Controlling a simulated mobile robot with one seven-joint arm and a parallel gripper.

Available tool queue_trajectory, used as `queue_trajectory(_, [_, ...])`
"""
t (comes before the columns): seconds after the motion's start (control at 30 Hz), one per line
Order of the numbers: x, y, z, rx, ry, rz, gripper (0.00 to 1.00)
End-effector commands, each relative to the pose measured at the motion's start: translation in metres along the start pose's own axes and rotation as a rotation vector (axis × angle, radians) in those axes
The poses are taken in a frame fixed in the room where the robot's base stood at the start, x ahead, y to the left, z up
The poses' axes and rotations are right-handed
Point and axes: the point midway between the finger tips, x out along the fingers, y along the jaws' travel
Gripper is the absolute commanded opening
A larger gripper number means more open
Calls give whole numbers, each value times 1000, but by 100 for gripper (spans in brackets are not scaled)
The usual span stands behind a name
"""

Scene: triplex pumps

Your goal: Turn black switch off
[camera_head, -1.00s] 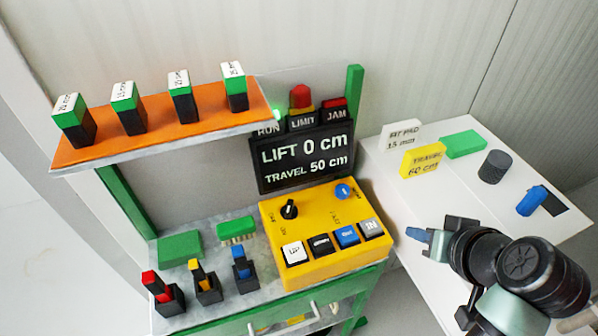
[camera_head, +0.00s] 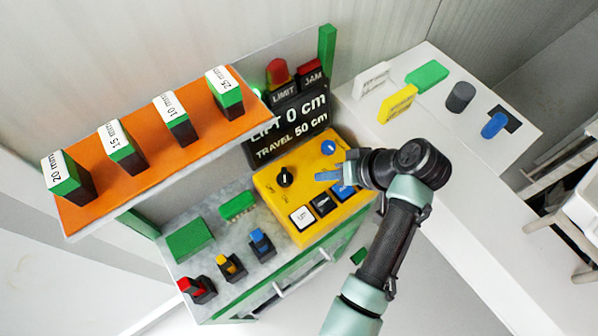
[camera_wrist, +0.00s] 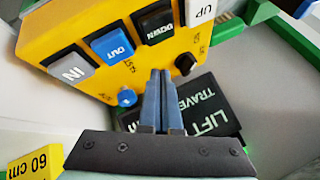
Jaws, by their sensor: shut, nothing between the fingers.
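The black switch (camera_head: 285,176), a round knob, stands on the yellow control box (camera_head: 268,184), left of its blue knob (camera_head: 329,147). It also shows in the wrist view (camera_wrist: 186,64), just right of my fingertips. My gripper (camera_head: 322,176) is shut and empty. It is over the box, with its fingertips to the right of the black switch and apart from it. In the wrist view the blue fingers (camera_wrist: 160,78) are together, between the black switch and the blue knob. The small labels around the switch are too blurred to read.
White, black, blue and grey push buttons line the box's front; my gripper and arm cover part of that row in the head view. The display (camera_head: 297,125) stands behind the box. An orange shelf (camera_head: 150,160) with several blocks overhangs at left. A white table (camera_head: 440,120) lies at right.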

Motion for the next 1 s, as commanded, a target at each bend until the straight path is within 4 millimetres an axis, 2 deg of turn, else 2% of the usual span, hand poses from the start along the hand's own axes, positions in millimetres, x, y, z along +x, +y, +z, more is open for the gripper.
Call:
queue_trajectory(0.13, [30,-1,0,1,-3,-2,0])
queue_trajectory(0.2, [32,-16,-1,-4,-3,-1,0])
queue_trajectory(0.33, [40,-28,-1,-2,-1,0,0])
queue_trajectory(0.5, [45,-35,-1,0,1,1,0])
queue_trajectory(1.0, [47,-39,0,8,5,5,0])
